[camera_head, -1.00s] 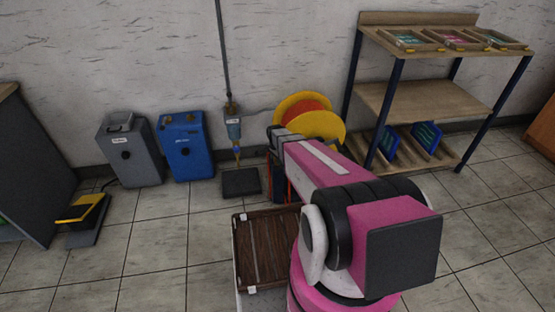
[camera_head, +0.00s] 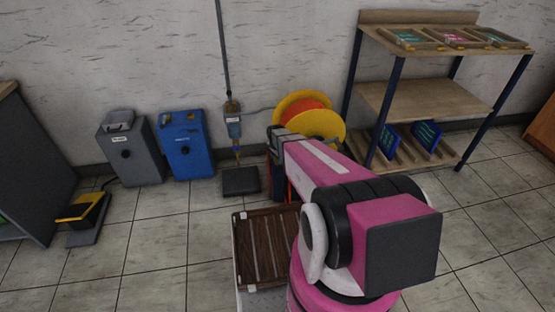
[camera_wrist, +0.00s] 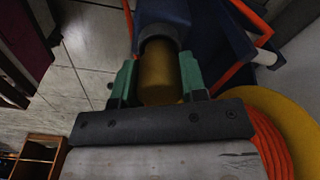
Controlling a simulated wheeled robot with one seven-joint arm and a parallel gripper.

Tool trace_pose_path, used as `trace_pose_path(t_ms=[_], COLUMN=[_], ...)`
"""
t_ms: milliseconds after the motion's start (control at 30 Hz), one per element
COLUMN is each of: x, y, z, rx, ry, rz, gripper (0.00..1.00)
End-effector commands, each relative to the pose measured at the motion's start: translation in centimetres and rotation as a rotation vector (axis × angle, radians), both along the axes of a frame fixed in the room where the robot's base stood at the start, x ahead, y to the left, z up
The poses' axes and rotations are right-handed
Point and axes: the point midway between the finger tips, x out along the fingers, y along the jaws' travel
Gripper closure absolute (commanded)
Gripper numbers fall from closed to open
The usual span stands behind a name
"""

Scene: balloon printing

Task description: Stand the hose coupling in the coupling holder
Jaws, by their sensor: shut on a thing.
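In the wrist view, my gripper (camera_wrist: 160,82) has its green finger pads on either side of a brass-coloured cylinder, the hose coupling (camera_wrist: 158,72), and is shut on it. The coupling's far end meets a dark grey ring (camera_wrist: 163,33) on a dark blue body. I cannot tell whether this ring is the coupling holder or whether the coupling sits inside it. In the head view, my pink arm hides my gripper and the coupling, beside the hose reel.
The hose reel (camera_head: 322,124), with yellow discs and orange hose, stands close to my gripper. A grey box (camera_head: 130,150), a blue box (camera_head: 187,147) and a black floor block (camera_head: 241,181) are along the wall. A shelf rack (camera_head: 425,98) stands right.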

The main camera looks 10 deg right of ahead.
Motion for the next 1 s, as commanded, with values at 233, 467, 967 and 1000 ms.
trace_pose_path(t_ms=[233, 467, 967, 1000], x=[0.01, 0.02, 0.02, 0.03], y=[0.0, 0.0, 0.0, 0.0], z=[-0.25, -0.48, -0.98, -1.03], rx=[0.0, 0.0, 0.0, 0.0], ry=[0.0, 0.0, 0.0, 0.0], rz=[0.0, 0.0, 0.0, 0.0], gripper=[0.99, 0.99, 0.99, 0.99])
